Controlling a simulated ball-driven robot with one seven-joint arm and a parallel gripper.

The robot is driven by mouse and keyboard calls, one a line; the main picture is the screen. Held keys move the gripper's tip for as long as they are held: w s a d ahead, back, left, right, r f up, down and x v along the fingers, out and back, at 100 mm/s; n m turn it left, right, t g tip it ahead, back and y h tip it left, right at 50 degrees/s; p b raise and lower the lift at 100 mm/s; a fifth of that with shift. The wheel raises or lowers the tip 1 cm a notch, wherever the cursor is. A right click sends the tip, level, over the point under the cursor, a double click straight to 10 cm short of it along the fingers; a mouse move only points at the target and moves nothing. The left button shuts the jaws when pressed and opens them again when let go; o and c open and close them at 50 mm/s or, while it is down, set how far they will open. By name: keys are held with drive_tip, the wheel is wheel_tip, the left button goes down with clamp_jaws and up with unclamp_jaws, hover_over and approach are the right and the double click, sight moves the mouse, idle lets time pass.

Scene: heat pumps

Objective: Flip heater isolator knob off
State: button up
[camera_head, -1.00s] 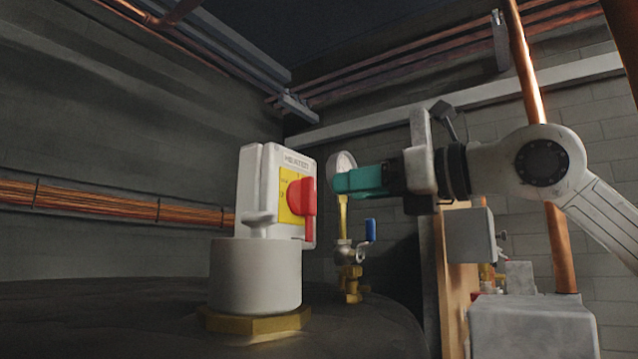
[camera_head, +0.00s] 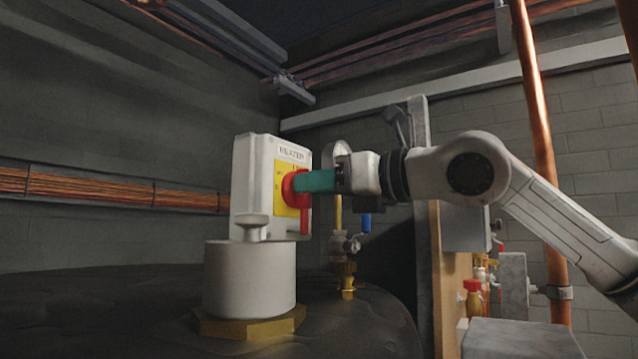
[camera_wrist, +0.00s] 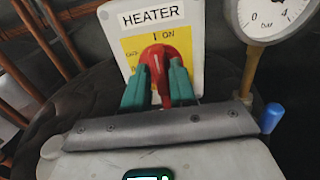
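The heater isolator (camera_head: 254,190) is a white box labelled HEATER with a yellow plate. Its red knob (camera_head: 304,215) has a handle hanging downward. In the wrist view the knob (camera_wrist: 166,62) has a white mark pointing up toward "I ON" on the yellow plate (camera_wrist: 133,48). My gripper (camera_head: 300,181) reaches in from the right, level with the knob, its teal fingertips at the knob's face. In the wrist view the fingers (camera_wrist: 160,75) stand apart, one on each side of the red handle. Whether they press on it is unclear.
The isolator stands above a white cylinder (camera_head: 248,280) with a brass nut (camera_head: 250,325) on a dark rounded tank top (camera_head: 100,315). A pressure gauge (camera_wrist: 275,15) and a blue valve handle (camera_wrist: 271,117) are close on the right. Copper pipes (camera_head: 535,90) run farther right.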

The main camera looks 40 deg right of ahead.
clamp_jaws()
drive_tip(key=shift+b, duration=0.3)
drive_tip(key=shift+a+f+n+b, duration=0.1)
drive_tip(key=shift+n+b, duration=1)
drive_tip(key=shift+n, duration=1.9)
drive_tip(key=shift+a+f+n+b, duration=0.15)
drive_tip(key=shift+n+b, duration=0.9)
drive_tip(key=shift+n, duration=1.95)
drive_tip(key=shift+a+f+n+b, duration=0.1)
drive_tip(key=shift+n+b, duration=1)
drive_tip(key=shift+n, duration=1.9)
drive_tip(key=shift+o, duration=1.9)
unclamp_jaws()
